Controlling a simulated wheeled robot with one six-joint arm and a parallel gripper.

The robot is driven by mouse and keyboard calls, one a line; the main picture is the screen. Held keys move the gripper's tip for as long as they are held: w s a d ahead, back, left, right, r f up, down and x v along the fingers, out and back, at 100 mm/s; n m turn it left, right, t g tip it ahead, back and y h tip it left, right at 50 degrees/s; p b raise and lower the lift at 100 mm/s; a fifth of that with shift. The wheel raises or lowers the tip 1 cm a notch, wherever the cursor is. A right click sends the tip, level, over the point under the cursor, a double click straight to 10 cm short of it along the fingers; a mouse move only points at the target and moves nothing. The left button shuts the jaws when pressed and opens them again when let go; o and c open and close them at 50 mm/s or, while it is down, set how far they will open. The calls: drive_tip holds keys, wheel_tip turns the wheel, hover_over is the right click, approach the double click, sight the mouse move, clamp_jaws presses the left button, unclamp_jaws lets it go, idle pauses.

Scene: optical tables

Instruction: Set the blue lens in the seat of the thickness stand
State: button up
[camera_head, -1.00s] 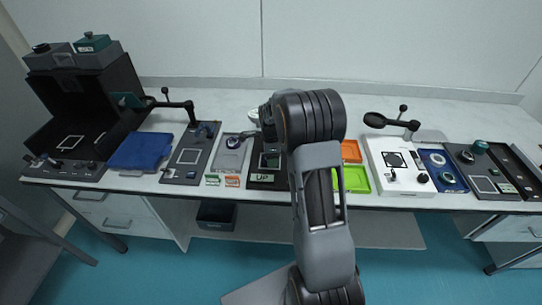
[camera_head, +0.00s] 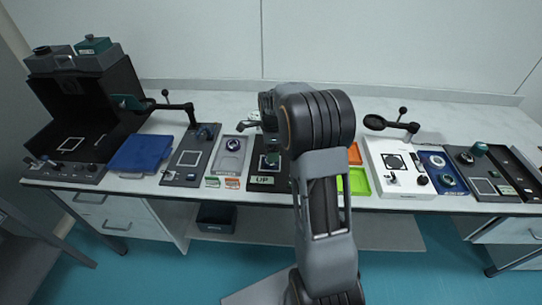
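My arm reaches over the middle of the bench, and my gripper (camera_head: 270,142) is small and partly hidden behind my own wrist. It is above or beside a black plate (camera_head: 258,182) marked "UP", with a dark teal part (camera_head: 271,159) below it; I cannot tell whether they touch. A round, bluish ringed piece (camera_head: 234,144), possibly the blue lens, lies on a grey tray (camera_head: 226,164) left of my gripper. I cannot tell for certain which fixture is the thickness stand or see its seat. The finger opening does not show.
Left are a black open case (camera_head: 88,105), a blue tray (camera_head: 140,153) and a plate with a jointed arm (camera_head: 178,106). Right are a green tray (camera_head: 357,181), a white box (camera_head: 400,188) and a blue mat (camera_head: 433,159) with round pieces. The bench's back strip is largely clear.

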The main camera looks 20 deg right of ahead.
wheel_tip(320, 180, up, 6)
drive_tip(key=s+a+r+n+t, duration=0.2)
drive_tip(key=s+a+r+n, duration=0.4)
drive_tip(key=s+n, duration=0.4)
drive_tip(key=s+a+f+n, duration=0.1)
drive_tip(key=s+a+n, duration=0.1)
drive_tip(key=s+n, duration=0.4)
drive_tip(key=s+a+f+n+t, duration=0.1)
drive_tip(key=s+a+f+n, duration=0.1)
drive_tip(key=s+n, duration=0.3)
drive_tip(key=shift+s+a+n, duration=0.4)
drive_tip(key=shift+s+a, duration=0.05)
drive_tip(key=shift+a, duration=0.25)
wheel_tip(320, 180, up, 3)
drive_tip(key=p, duration=0.2)
drive_tip(key=shift+r+t+p, duration=0.1)
drive_tip(key=shift+t+p, duration=0.2)
drive_tip(key=shift+p, duration=0.1)
